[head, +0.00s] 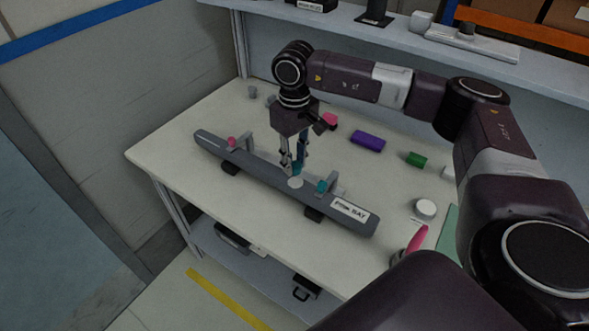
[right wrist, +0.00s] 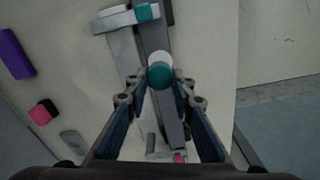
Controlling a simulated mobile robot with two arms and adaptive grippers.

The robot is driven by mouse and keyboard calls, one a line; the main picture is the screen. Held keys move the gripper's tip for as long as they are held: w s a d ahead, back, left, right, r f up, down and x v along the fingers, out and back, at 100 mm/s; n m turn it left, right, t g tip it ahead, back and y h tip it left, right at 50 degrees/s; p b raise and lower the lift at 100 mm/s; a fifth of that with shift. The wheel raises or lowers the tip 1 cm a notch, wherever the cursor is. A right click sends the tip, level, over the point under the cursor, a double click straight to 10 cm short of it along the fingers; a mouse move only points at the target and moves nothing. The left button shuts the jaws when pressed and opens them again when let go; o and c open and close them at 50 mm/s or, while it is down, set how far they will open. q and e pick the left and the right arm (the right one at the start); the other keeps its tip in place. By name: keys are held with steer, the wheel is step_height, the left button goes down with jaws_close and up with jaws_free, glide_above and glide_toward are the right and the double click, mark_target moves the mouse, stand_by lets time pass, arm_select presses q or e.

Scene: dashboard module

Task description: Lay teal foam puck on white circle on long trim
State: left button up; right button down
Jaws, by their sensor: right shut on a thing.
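The long trim (head: 262,172) is a dark grey bar lying diagonally on the pale table, with a white label at its right end. The white circle (head: 295,183) is on the trim's top; in the right wrist view it (right wrist: 161,58) is partly hidden by the puck. My right gripper (head: 297,169) points down over the trim and is shut on the teal foam puck (right wrist: 159,77). The puck appears just above the circle, overlapping part of it in the wrist view; I cannot tell whether they touch. My left gripper is not in view.
Upright grey brackets with a teal piece (head: 322,186) and a pink piece (head: 232,141) stand on the trim. A purple block (head: 368,141), a green block (head: 416,159) and a white round item (head: 425,208) lie to the right. The table's front left is clear.

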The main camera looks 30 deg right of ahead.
mark_target(295, 173)
step_height(295, 173, down, 4)
steer(key=shift+s+r+p, duration=0.1)
steer(key=shift+r+p, duration=0.1)
steer(key=shift+p, duration=0.3)
steer(key=shift+f, duration=0.35)
steer(key=shift+f, duration=0.1)
steer(key=c, duration=1.7)
jaws_free()
steer(key=shift+o, duration=0.2)
